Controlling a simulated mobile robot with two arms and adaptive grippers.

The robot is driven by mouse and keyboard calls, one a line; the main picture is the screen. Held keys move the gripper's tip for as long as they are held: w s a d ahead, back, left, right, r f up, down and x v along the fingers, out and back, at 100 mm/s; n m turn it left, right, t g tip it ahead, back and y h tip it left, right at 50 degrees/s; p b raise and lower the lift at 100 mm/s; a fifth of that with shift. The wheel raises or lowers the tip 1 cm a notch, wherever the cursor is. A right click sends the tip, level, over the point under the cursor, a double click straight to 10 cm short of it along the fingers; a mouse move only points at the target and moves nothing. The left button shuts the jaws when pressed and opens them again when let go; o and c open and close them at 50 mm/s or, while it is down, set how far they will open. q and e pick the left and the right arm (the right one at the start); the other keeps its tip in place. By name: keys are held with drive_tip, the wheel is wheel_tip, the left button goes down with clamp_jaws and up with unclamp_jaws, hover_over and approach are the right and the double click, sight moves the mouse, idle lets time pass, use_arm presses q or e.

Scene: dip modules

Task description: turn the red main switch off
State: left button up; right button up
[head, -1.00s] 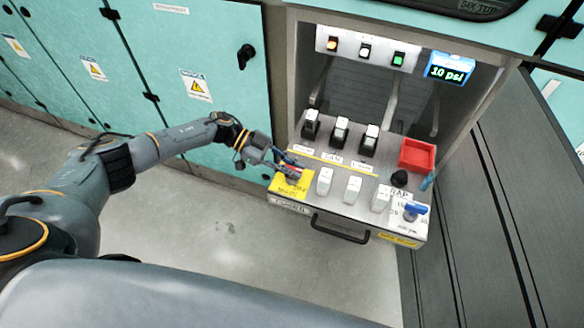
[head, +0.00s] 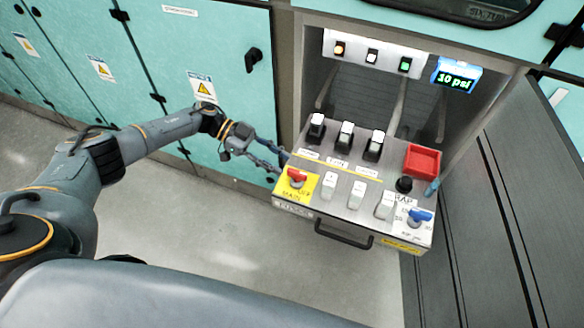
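The red main switch (head: 296,175) sits on a yellow plate (head: 291,193) marked MAIN, at the left front corner of the control panel. My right gripper is not in view.
The panel carries white switches (head: 359,194), black-based switches (head: 345,135), a red tray (head: 422,160), a black knob (head: 404,185) and a blue-handled switch (head: 420,216). A black handle (head: 343,235) juts out in front. A display (head: 456,77) reads 10 psi. Teal cabinets stand left.

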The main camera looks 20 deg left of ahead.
use_arm(q)
drive_tip(key=v, duration=0.5)
drive_tip(key=shift+a+r, duration=0.15)
drive_tip(key=shift+a, duration=0.1)
